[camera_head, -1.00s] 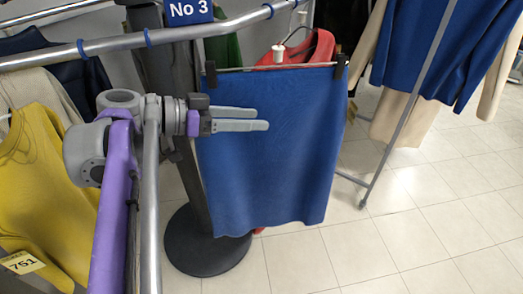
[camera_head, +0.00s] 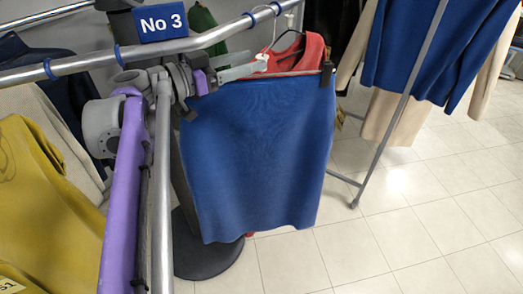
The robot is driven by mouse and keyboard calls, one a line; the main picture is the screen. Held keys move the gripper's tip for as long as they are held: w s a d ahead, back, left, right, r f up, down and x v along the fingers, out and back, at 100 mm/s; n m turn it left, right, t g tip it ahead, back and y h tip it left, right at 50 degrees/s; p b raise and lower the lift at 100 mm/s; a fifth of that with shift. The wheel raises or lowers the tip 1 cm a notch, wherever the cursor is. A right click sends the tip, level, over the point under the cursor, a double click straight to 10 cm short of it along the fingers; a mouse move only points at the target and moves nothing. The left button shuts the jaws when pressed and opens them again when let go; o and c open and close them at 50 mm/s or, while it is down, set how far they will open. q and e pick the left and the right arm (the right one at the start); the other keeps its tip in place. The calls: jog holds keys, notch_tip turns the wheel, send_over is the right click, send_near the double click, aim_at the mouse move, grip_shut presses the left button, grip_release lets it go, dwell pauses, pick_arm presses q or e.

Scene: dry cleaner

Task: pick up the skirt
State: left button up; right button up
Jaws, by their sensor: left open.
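The blue skirt (camera_head: 255,155) hangs upright from a clip hanger (camera_head: 261,58) with dark clips, in the middle of the head view. The hanger hangs from the metal rail. My left gripper (camera_head: 257,60) is open above the skirt's top edge, with its fingers pointing right and their tips at the hanger's neck. I cannot tell whether the neck lies between the fingers or behind them. My left gripper's wrist covers the skirt's upper left corner. My right gripper is not in view.
A red garment (camera_head: 310,55) hangs close behind the skirt. A yellow garment (camera_head: 45,200) hangs at the left. Below is a dark round stand base (camera_head: 208,262).

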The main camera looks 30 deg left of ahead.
aim_at(262, 55)
pick_arm(q)
jog(key=shift+w+d, duration=0.95)
jog(key=shift+w, duration=0.05)
jog(key=shift+w+d, duration=0.15)
jog(key=shift+w, duration=0.35)
grip_shut()
